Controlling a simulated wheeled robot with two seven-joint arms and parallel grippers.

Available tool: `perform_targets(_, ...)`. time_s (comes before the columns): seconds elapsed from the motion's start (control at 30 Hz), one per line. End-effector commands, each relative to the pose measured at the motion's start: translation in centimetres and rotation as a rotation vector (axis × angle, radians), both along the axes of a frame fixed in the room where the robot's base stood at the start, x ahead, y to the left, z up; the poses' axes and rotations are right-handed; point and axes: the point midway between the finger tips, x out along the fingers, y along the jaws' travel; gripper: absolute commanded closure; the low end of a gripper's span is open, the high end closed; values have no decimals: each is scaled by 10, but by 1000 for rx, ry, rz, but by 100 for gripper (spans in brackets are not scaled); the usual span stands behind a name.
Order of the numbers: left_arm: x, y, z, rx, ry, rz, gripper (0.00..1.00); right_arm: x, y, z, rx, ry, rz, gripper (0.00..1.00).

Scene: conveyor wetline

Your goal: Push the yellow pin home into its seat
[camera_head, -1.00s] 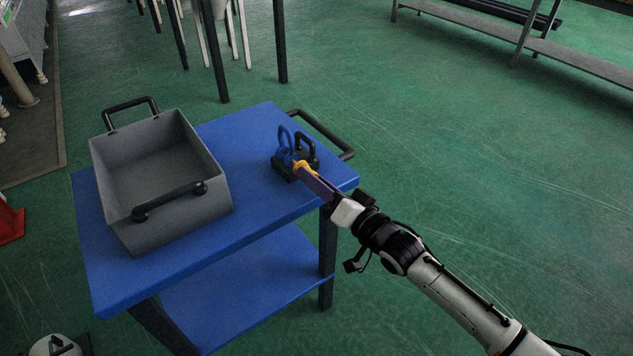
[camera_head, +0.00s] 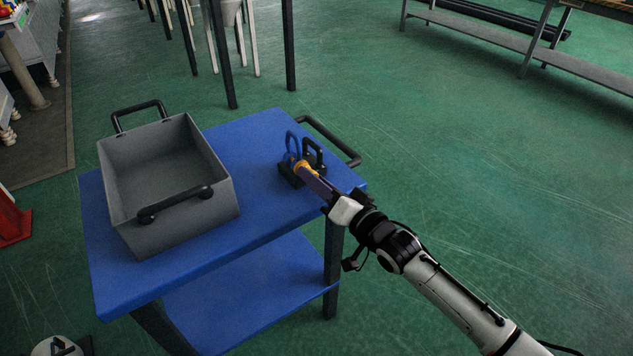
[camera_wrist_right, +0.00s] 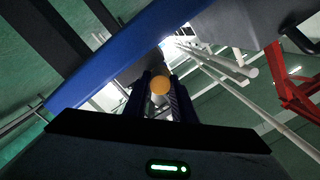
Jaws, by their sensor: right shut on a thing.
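The yellow pin (camera_head: 302,167) is at the tips of my right gripper (camera_head: 308,174), beside the blue ring and over the black block (camera_head: 290,181). My right gripper comes in from the lower right and is shut on the pin. In the right wrist view the round yellow end of the pin (camera_wrist_right: 160,86) shows between the two fingers (camera_wrist_right: 160,97). The blue ring (camera_head: 288,146) and a black loop (camera_head: 318,150) stand up from the block. The seat is hidden, and I cannot tell how deep the pin sits. My left gripper is not in view.
The block stands near the right end of a blue cart top (camera_head: 250,130). A grey bin (camera_head: 190,226) with black handles takes up the cart's left part. A black cart handle (camera_head: 340,146) lies beyond the block. Bare blue surface lies between bin and block.

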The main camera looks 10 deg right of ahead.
Motion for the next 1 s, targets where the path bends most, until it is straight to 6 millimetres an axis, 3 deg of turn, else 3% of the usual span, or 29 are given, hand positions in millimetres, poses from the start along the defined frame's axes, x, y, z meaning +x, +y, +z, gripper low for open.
perform_targets(0.03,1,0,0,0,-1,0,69,1,1,0,1,-1,0,100)
perform_targets(0.07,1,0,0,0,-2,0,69,1,1,0,0,-1,1,75)
perform_targets(0.2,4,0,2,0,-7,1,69,1,1,0,0,-1,1,55)
perform_targets(0.57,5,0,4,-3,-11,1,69,-4,-2,-1,0,3,0,55)
perform_targets(1.0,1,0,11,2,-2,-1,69,-77,-33,2,0,4,1,55)
